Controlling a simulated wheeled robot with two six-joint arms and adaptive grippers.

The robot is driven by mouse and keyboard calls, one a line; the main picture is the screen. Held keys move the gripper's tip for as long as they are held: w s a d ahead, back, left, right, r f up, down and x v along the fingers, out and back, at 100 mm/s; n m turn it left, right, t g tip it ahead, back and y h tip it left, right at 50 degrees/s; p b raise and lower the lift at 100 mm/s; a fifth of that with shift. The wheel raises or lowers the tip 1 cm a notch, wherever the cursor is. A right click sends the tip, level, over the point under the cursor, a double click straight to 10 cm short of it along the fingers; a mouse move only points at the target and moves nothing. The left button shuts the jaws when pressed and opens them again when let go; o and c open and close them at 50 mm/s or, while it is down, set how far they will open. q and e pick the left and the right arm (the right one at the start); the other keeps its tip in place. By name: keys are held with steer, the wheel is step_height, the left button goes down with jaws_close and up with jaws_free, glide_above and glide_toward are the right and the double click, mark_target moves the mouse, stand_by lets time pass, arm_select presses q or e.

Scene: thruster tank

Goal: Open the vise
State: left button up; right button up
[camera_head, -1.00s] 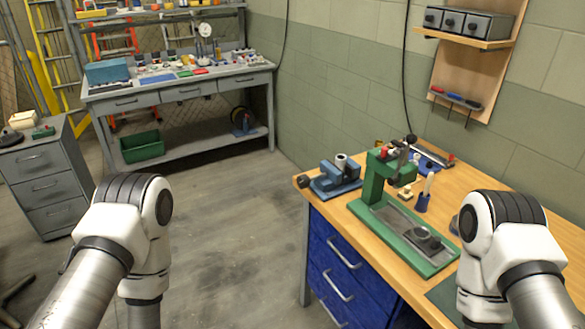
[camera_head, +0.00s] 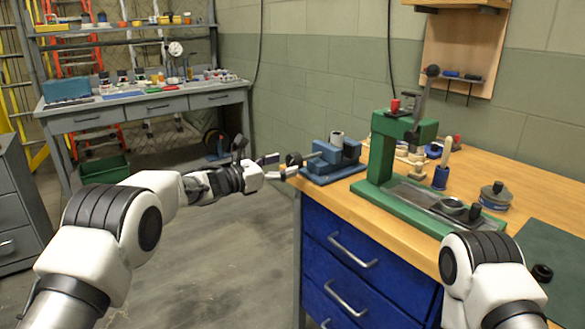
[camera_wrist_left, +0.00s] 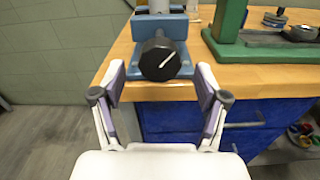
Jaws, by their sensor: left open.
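The blue vise (camera_head: 334,160) sits at the near left corner of the wooden workbench, with a grey cylinder standing at its top. Its round black knob (camera_wrist_left: 159,59) with a white line faces my left wrist camera and overhangs the bench edge; the knob also shows in the head view (camera_head: 293,159). My left gripper (camera_head: 277,166) reaches toward the knob from the left. In the left wrist view its fingers (camera_wrist_left: 160,88) are open, one to each side and a little short of the knob, not touching it. My right gripper is out of view.
A green press (camera_head: 385,150) stands on the bench right of the vise. A blue holder (camera_head: 440,178) and a round grey tin (camera_head: 496,196) lie farther right. Blue drawers (camera_head: 345,270) are below the bench top. The floor left of the bench is clear.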

mark_target(290, 163)
arm_select(q)
steer(key=shift+x, duration=1.8)
steer(key=c, duration=1.2)
steer(key=shift+n, duration=0.3)
